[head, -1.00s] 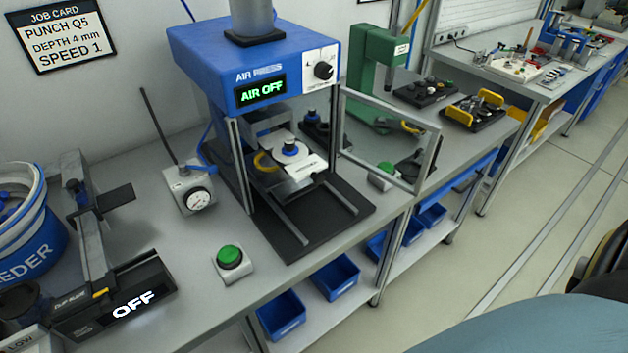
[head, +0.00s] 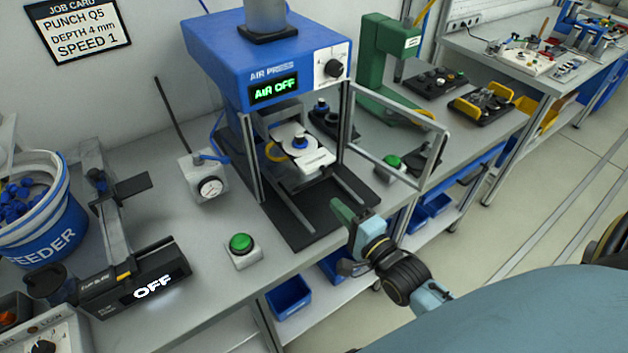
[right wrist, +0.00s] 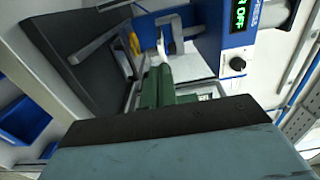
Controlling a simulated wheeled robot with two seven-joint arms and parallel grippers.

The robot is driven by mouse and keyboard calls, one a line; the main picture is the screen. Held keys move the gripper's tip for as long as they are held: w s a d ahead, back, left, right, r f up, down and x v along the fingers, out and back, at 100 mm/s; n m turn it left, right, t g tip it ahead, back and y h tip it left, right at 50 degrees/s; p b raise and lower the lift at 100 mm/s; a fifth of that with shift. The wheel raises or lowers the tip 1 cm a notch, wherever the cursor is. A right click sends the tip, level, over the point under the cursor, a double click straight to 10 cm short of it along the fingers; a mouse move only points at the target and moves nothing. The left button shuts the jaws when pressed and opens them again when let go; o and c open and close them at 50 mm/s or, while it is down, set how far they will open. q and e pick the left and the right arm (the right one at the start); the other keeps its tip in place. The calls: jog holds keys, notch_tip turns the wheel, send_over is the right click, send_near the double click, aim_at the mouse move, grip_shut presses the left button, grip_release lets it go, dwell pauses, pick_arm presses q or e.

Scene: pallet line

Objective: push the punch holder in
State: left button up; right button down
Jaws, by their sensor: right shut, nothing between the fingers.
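The punch holder (head: 316,161), a white plate with a label and a blue knob, sits on the slide under the blue air press (head: 262,60). Its front part sticks out between the posts, above the dark base rails (head: 352,188). A pale plate, apparently the holder, also shows in the right wrist view (right wrist: 198,66), partly hidden by the fingers. My right gripper (head: 345,214) has green fingers that are shut and empty. My left gripper is not in view.
The press guard door (head: 440,160) stands open to the right. The press display reads AIR OFF. A blue feeder bowl (head: 45,240) is at the far left.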

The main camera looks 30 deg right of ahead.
aim_at(306, 174)
jog(key=w, duration=0.9)
jog(key=shift+w+a, duration=0.4)
